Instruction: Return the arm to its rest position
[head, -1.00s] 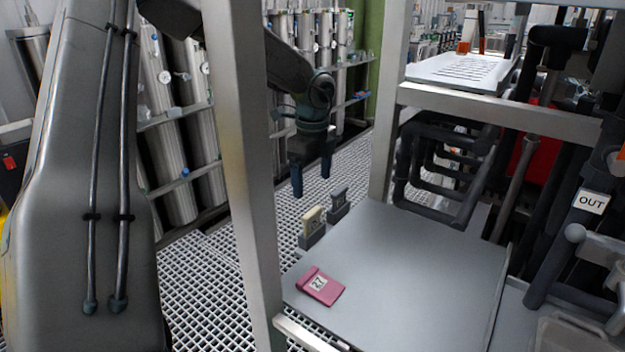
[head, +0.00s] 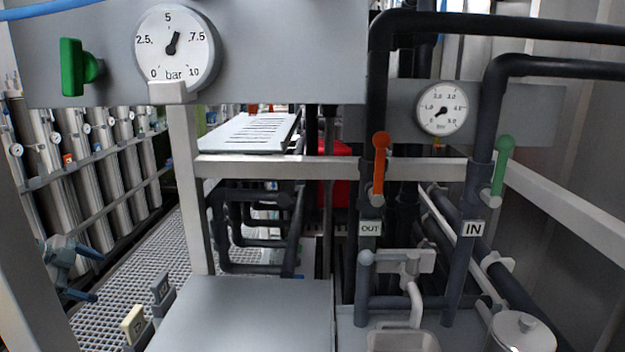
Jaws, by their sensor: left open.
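My left gripper (head: 84,274) shows at the left edge of the head view, above the floor grating. Its two dark fingers are spread apart and point to the right, with nothing between them. It is apart from the grey table (head: 250,312), to the left of and above a cream tag (head: 132,326) and a dark grey tag (head: 161,290) that stand in holders at the table's left edge. Most of the left arm is outside the picture. My right gripper is not in view.
A metal post (head: 190,190) stands between the gripper and the dark pipes. Steel cylinders (head: 90,165) line the left. A panel with a gauge (head: 172,46) and green handle (head: 72,67) hangs above. Orange (head: 380,165) and green (head: 501,170) valve handles are at right.

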